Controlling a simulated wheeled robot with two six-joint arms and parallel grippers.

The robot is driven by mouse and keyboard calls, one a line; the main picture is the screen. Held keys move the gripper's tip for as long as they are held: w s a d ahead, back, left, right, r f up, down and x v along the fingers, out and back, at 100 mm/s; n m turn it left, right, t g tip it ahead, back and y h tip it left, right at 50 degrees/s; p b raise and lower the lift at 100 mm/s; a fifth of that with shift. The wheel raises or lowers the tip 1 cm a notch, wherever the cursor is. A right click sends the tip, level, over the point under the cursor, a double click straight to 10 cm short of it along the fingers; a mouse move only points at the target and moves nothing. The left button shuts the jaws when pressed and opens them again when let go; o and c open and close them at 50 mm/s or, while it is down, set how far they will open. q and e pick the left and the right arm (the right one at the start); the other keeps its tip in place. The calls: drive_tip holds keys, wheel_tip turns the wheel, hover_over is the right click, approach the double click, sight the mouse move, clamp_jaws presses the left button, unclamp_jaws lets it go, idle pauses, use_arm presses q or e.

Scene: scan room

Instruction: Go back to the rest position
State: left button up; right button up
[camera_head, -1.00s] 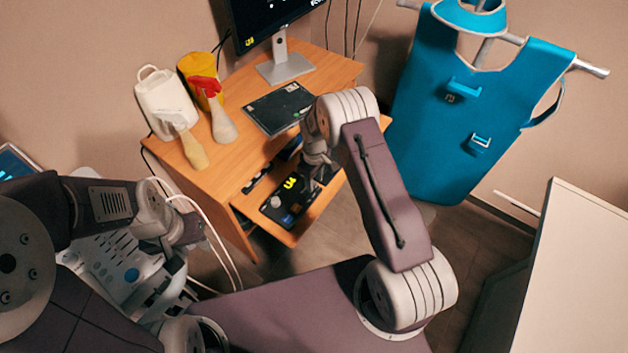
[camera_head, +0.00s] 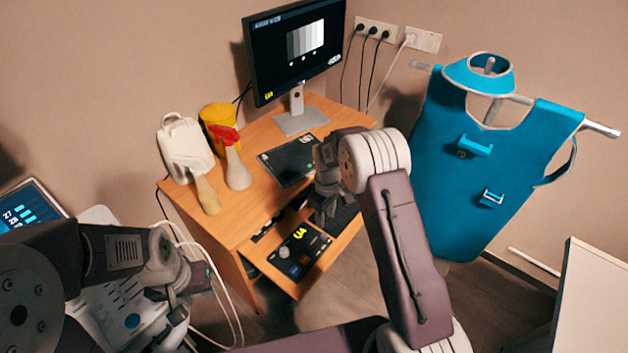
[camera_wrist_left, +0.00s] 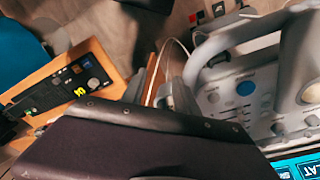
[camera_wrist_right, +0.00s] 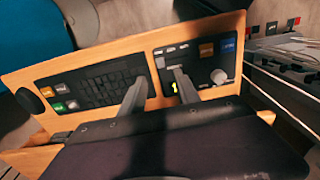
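My right arm arches over the front of the wooden desk (camera_head: 225,225). Its gripper (camera_head: 325,212) points down above the desk's pull-out shelf. In the right wrist view its two grey fingers are apart and empty (camera_wrist_right: 160,90), over a dark keyboard (camera_wrist_right: 100,90) and a control panel (camera_wrist_right: 200,65). I cannot tell how high they are.
A monitor (camera_head: 297,45), a dark tablet-like panel (camera_head: 290,160), a white jug (camera_head: 185,150), a yellow container (camera_head: 218,120) and two spray bottles stand on the desk. A blue apron (camera_head: 465,170) hangs right. A console with controls (camera_head: 105,310) is lower left; a white cabinet (camera_head: 595,300) is lower right.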

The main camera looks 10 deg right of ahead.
wheel_tip(320, 180, up, 7)
drive_tip(key=w+t, duration=0.1)
drive_tip(key=s+r+m, duration=0.1)
drive_tip(key=s+r, duration=0.5)
drive_tip(key=s, duration=0.1)
drive_tip(key=s+f+m, duration=0.1)
drive_tip(key=s+m, duration=0.2)
drive_tip(key=s, duration=0.4)
drive_tip(key=s+d+f+m, duration=0.1)
drive_tip(key=s+f+m, duration=0.1)
drive_tip(key=s+m, duration=0.2)
drive_tip(key=s, duration=0.3)
drive_tip(key=shift+s+f+p, duration=0.25)
drive_tip(key=shift+s+p, duration=0.05)
drive_tip(key=shift+s, duration=0.05)
drive_tip(key=shift+s+d, duration=0.1)
idle(1.3)
